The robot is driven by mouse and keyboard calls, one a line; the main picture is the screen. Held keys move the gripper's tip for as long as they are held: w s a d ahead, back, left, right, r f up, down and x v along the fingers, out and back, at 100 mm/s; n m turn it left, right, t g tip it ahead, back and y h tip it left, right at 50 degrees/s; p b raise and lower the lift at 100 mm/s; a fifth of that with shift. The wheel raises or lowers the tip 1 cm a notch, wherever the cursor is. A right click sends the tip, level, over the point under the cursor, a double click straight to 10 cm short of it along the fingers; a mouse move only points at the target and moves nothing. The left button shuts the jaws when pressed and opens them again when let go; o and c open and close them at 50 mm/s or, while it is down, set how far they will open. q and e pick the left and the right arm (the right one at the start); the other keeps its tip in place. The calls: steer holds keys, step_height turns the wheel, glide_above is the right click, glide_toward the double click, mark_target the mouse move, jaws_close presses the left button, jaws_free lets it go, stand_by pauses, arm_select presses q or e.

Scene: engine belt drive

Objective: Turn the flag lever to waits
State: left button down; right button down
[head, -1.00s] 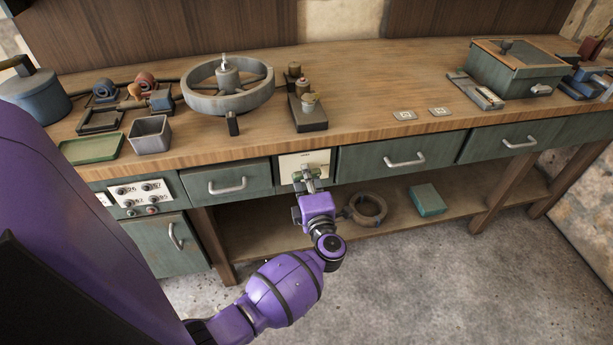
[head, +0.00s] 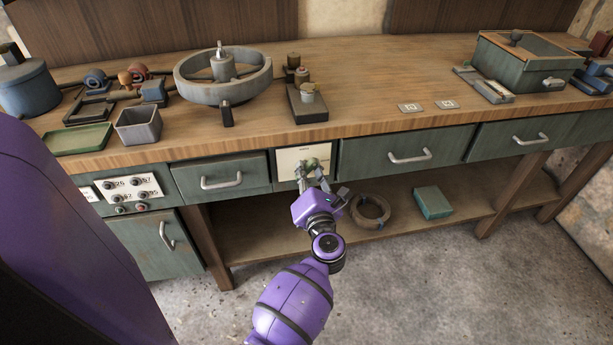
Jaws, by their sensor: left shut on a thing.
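A pale panel (head: 289,157) is set in the bench front between two green drawers. A small green part, which looks like the flag lever (head: 312,163), shows at the panel's lower right. My left gripper (head: 313,174) is at the panel with its fingers around this part, shut on it. The fingers hide much of the lever, and its exact angle and the panel's lettering are too small to read. My right gripper is not in view.
Drawer handles (head: 221,181) and (head: 410,158) stick out on both sides of the panel. A knob panel (head: 131,193) is at the left. Below, the shelf holds a ring (head: 370,211) and a teal box (head: 433,202). A flywheel (head: 223,82) stands on the bench above.

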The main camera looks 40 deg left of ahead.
arm_select(q)
steer(key=n+b, duration=0.1)
steer(key=n, duration=0.1)
steer(key=n+b, duration=0.2)
steer(key=shift+d+f, duration=0.15)
steer(key=shift+f, duration=0.2)
steer(key=n+b, duration=0.1)
steer(key=n, duration=0.2)
steer(key=shift+w+r+b, duration=0.1)
steer(key=shift+b, duration=0.25)
steer(key=shift+n, duration=0.4)
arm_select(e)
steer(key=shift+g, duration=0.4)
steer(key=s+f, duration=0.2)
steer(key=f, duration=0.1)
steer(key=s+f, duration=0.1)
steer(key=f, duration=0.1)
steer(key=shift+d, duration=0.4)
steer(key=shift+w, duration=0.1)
arm_select(q)
steer(key=shift+r, duration=0.1)
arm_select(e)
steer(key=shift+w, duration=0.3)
arm_select(q)
steer(key=c, duration=1.7)
jaws_free()
